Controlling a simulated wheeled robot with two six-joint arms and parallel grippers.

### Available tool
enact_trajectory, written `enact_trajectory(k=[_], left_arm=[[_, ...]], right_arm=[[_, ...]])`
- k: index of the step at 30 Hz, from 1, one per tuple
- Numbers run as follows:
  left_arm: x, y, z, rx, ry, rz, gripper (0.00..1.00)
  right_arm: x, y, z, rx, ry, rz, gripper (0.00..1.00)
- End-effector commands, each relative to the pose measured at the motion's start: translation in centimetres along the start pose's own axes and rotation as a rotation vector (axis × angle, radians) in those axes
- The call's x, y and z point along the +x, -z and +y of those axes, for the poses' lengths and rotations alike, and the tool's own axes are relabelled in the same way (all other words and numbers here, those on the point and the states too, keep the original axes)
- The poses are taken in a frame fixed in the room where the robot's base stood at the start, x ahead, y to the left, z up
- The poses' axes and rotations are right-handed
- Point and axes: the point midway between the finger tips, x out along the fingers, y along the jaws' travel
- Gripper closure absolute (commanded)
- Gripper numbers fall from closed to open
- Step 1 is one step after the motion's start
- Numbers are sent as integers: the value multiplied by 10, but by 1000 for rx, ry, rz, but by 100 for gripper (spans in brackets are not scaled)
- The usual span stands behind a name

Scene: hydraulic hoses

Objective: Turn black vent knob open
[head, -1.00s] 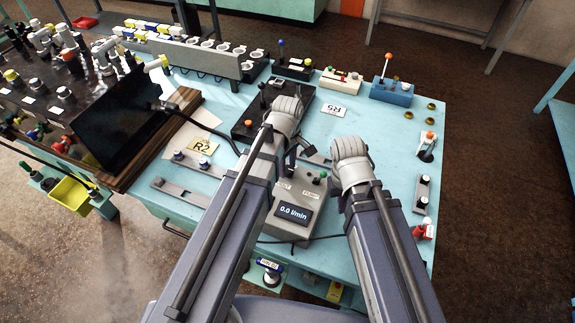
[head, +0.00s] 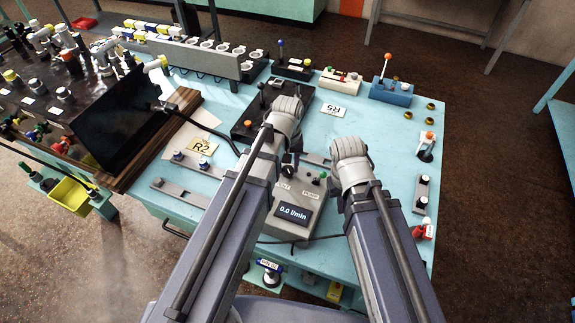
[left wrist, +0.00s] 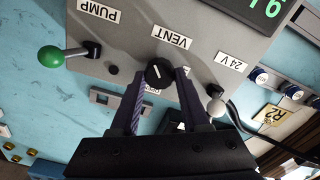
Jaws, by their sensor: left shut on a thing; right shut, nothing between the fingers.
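The black vent knob (left wrist: 159,74) has a white pointer line and sits by the VENT label on the grey control box (head: 314,190). In the left wrist view, the fingers of my left gripper (left wrist: 160,80) stand on both sides of it and are shut on it. In the head view, my left gripper (head: 293,156) reaches down to the box top and largely hides the knob. My right arm ends right of the box. Its gripper fingers are hidden behind the wrist.
A green-tipped pump lever (left wrist: 50,56) and a pale-tipped lever (left wrist: 216,107) by the 24 V label flank the knob. The box display (head: 294,213) reads 0.0 l/min. A black block (head: 262,118) stands behind the box. Bare teal table (head: 390,140) lies to the right.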

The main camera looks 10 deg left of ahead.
Motion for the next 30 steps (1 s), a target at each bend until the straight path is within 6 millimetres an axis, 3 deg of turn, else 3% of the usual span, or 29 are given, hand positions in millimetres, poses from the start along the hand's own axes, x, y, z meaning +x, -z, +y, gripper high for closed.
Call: enact_trajectory(k=[15, 30], left_arm=[[0, 0, 1, 462, 0, 0, 100], [0, -1, 2, 700, 0, 0, 100]], right_arm=[[0, 0, 0, 0, 0, 0, 100], [0, 0, 0, 0, 0, 0, 100]])
